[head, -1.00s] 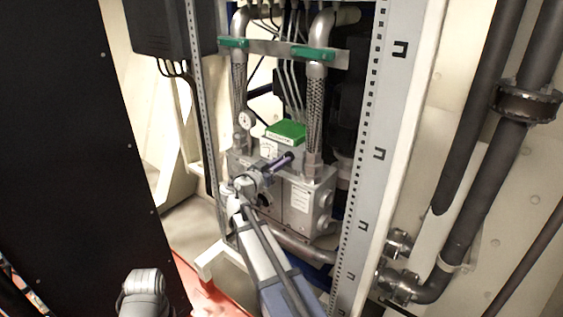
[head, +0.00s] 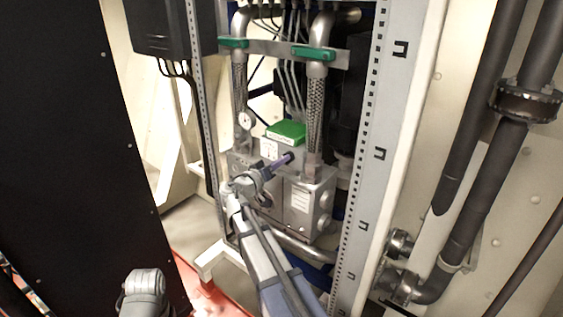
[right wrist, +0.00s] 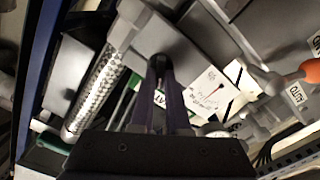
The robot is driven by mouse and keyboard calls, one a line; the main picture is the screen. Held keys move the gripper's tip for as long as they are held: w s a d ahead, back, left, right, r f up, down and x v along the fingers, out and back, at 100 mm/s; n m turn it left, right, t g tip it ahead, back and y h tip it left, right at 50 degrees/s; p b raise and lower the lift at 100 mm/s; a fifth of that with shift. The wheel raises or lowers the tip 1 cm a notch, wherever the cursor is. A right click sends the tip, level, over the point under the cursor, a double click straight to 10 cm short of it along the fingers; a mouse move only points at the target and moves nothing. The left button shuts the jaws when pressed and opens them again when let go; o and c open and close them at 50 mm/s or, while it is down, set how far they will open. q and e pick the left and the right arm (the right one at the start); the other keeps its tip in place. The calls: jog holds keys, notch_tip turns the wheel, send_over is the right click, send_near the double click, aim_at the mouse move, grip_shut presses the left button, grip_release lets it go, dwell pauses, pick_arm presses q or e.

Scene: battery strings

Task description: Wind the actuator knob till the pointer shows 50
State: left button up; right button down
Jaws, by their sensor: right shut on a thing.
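The actuator unit (head: 300,205) is a grey metal box inside the open cabinet, with a green-topped block. My left gripper is out of view.
A lever with an orange tip (right wrist: 311,70) sits beside the dial in the right wrist view. Two braided hoses (head: 314,115) rise to pipes with green handles. The perforated cabinet post (head: 372,170) stands right of the unit; a black panel (head: 80,150) fills the left.

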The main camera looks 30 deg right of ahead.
jog(key=shift+n, duration=0.4)
jog(key=c, duration=0.9)
grip_release()
jog(key=v, duration=0.8)
jog(key=shift+f, duration=0.1)
